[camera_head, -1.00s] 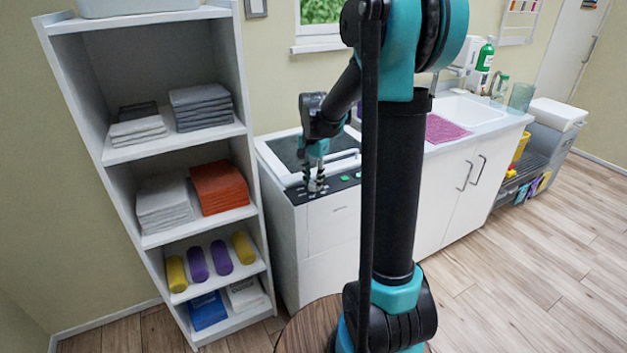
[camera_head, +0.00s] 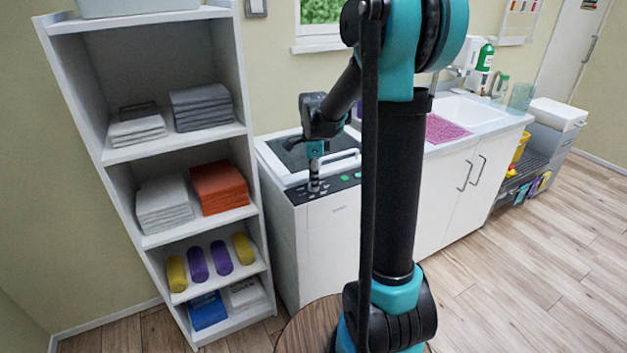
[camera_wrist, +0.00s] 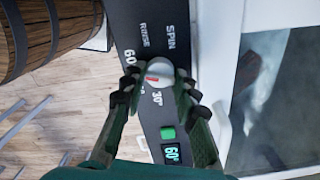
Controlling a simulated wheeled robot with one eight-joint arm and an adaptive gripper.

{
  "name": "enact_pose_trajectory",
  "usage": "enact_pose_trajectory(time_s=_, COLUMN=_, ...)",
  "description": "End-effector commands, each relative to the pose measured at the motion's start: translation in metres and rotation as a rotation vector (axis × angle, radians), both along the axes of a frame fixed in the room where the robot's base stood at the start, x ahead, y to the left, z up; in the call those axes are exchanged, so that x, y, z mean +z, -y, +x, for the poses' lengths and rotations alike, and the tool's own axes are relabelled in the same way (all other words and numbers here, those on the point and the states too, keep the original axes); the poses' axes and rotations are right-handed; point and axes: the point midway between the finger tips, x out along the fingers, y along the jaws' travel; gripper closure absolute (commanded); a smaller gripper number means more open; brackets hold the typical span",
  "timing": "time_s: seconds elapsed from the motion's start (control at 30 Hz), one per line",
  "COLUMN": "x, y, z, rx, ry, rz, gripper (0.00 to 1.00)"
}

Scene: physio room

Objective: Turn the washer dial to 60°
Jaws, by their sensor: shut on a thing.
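The white top-loading washer (camera_head: 330,240) stands between the shelf unit and the sink cabinet, with a dark control panel (camera_head: 345,184) along its front top edge. My gripper (camera_head: 314,187) points down at this panel. In the wrist view, my gripper (camera_wrist: 160,82) is shut on the pale round dial (camera_wrist: 160,70), one finger on each side. The dial's red mark (camera_wrist: 152,78) is on its lower left part. The labels SPIN, RINSE, 60 and 30° show around the dial; the fingers partly hide some. A small display (camera_wrist: 172,154) reads 60°, below a green button (camera_wrist: 168,133).
The washer's lid with a white handle (camera_head: 345,162) lies behind the panel. A shelf unit (camera_head: 255,200) with towels and rolls stands close on the left. A wooden round-topped thing (camera_head: 300,325) stands in front. Open floor (camera_head: 530,270) lies to the right.

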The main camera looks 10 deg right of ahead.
Motion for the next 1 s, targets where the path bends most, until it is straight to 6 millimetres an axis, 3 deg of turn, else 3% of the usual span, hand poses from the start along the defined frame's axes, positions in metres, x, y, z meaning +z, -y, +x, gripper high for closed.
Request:
enact_pose_trajectory(time_s=0.67, x=0.0001, y=0.0002, z=0.0005, rx=-0.069, ry=0.001, rz=0.000, gripper=1.00)
enact_pose_trajectory(time_s=0.7, x=0.0001, y=0.0002, z=0.0004, rx=-0.069, ry=0.001, rz=0.000, gripper=0.70)
enact_pose_trajectory(time_s=0.87, x=0.0001, y=0.0001, z=0.0003, rx=-0.069, ry=0.001, rz=0.000, gripper=0.50)
enact_pose_trajectory(time_s=1.0, x=0.0000, y=0.0001, z=0.0002, rx=-0.068, ry=0.000, rz=0.000, gripper=0.49)
